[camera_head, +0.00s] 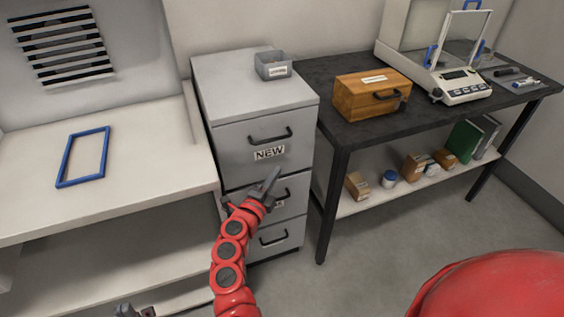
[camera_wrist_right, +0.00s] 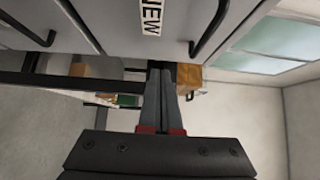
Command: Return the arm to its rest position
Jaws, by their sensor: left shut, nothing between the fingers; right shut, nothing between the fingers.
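My right gripper (camera_head: 270,180), at the end of a red arm, is in front of the grey drawer cabinet (camera_head: 205,85), just below the NEW label. It is shut with nothing in it. My left gripper (camera_head: 134,311) shows only in part at the bottom left edge of the head view, low beside the white bench. It is shut and empty.
A small grey bin (camera_head: 273,69) stands on the cabinet. A wooden box (camera_head: 355,97) and a balance (camera_head: 458,85) stand on the dark table (camera_head: 318,78) to the right. A blue frame (camera_head: 68,160) lies on the white bench (camera_head: 150,170). Open floor shows below the table.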

